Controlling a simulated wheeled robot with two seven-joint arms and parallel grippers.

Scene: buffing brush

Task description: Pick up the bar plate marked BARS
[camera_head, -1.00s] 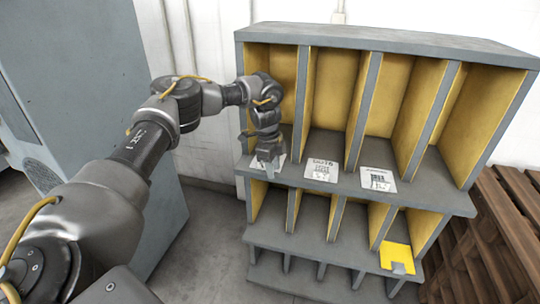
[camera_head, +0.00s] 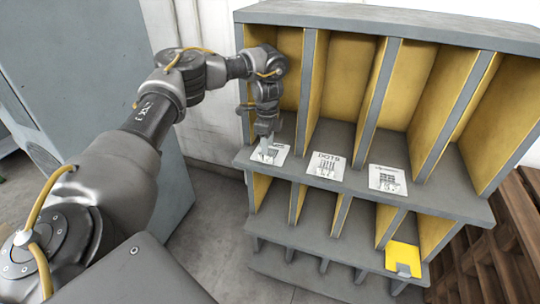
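Three white plates with black prints lie on the grey ledge of the shelf unit. The middle plate (camera_head: 327,166) reads DOTS. The right plate (camera_head: 388,180) has a dark grid-like print, and its word is too small to read. The left plate (camera_head: 279,154) is partly hidden by my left gripper (camera_head: 267,147), and its word cannot be read clearly. My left gripper points down at the left plate. Whether its fingers touch the plate, or are open or shut, I cannot tell. My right gripper is not in view.
The grey shelf unit (camera_head: 400,20) has yellow-lined upright dividers close around the ledge. A yellow plate (camera_head: 403,256) lies in a lower compartment at right. Brown wooden slats (camera_head: 508,240) stand at right, and a grey cabinet (camera_head: 75,60) at left.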

